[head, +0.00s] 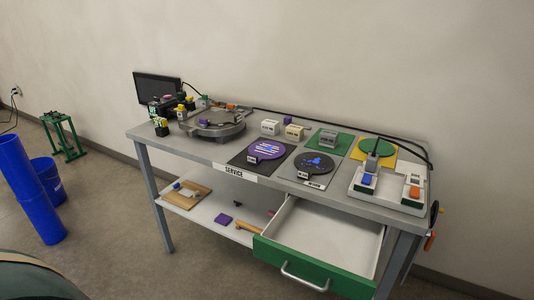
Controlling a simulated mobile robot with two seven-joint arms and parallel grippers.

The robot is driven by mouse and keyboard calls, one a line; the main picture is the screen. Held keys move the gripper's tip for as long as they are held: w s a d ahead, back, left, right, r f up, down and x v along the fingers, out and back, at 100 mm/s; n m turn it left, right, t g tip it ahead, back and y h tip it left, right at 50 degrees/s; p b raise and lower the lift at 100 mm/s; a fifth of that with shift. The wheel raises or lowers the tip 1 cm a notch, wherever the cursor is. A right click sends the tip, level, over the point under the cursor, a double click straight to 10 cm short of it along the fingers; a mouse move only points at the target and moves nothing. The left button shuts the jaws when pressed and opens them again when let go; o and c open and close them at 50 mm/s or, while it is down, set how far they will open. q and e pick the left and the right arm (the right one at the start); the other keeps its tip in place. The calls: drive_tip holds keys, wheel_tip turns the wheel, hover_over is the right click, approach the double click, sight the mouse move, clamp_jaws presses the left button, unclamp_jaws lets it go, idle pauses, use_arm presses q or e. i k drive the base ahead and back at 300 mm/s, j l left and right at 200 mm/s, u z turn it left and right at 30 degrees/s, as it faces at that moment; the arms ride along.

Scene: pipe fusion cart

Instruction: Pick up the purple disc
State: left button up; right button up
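The purple disc (268,149) lies flat on a black mat (243,160) near the middle of the cart's worktop. It has pale markings on its face and a small tab with a white label at its lower left. A dark grey disc (304,161) with blue marks lies on a grey mat just to its right. Neither of my grippers shows in the head view, and nothing touches the purple disc from above.
Small white blocks (270,127) stand behind the purple disc. A round grey fixture (212,121) is to its left. A white tray with switches (387,190) is at the right. An open green-fronted drawer (315,267) juts out in front. Blue cylinders (30,185) stand on the floor.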

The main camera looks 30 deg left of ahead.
sight(267, 150)
drive_tip(key=i+j+z, duration=0.25)
drive_tip(key=j, duration=0.3)
drive_tip(key=j+z, duration=0.25)
drive_tip(key=j, duration=0.3)
drive_tip(key=j+z, duration=0.25)
drive_tip(key=j, duration=0.3)
